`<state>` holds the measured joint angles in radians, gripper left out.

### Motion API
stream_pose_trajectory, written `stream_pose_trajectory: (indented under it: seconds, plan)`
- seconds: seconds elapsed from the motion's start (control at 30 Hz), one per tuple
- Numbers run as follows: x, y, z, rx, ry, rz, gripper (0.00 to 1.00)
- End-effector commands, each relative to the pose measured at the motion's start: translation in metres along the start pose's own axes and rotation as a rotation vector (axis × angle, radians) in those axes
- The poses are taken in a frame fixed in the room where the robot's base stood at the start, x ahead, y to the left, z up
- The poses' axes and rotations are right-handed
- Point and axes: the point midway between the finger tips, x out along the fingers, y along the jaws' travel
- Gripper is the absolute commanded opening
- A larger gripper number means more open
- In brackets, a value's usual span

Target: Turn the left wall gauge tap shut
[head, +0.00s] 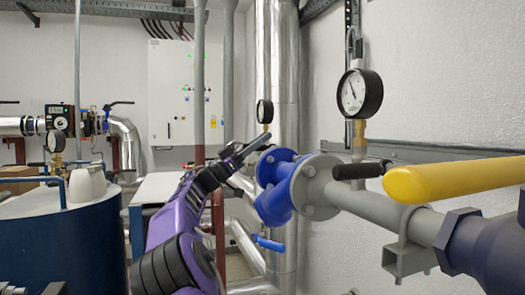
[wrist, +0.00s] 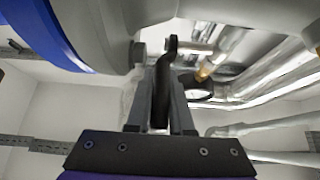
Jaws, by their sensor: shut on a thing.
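The left wall gauge (head: 264,111) is a small round dial on a brass stem in front of the silver pipes in the head view. My gripper (head: 243,152) is just below it, beside the blue flange. In the wrist view my gripper (wrist: 168,90) is shut on a black tap handle (wrist: 162,88), which runs lengthwise between the fingers. A brass fitting (wrist: 205,71) shows just beyond the fingers. The handle's joint to the valve is hard to make out.
A larger gauge (head: 358,93) with its own black tap handle (head: 362,170) is to the right. A blue flange (head: 278,188) is close to my gripper. A yellow lever (head: 455,179) juts in at the right. A blue tank (head: 65,245) stands at left.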

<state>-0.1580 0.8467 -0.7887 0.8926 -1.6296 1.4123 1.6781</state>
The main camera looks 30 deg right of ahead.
Motion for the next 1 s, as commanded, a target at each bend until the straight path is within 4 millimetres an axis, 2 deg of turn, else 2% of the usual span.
stream_pose_trajectory:
  seconds: [0.67, 0.7, 0.83, 0.87, 1.0]
  plan:
    - [-0.0026, -0.0005, 0.0012, -0.001, 0.052, -0.001, 0.0]
    - [-0.0026, -0.0005, 0.0012, -0.001, 0.052, -0.001, 0.22]
    - [-0.0025, -0.0004, 0.0012, -0.001, 0.052, -0.001, 0.45]
    - [-0.0025, -0.0004, 0.0011, -0.001, 0.051, -0.001, 0.5]
    - [-0.0022, -0.0003, 0.001, 0.0, 0.051, -0.001, 0.5]
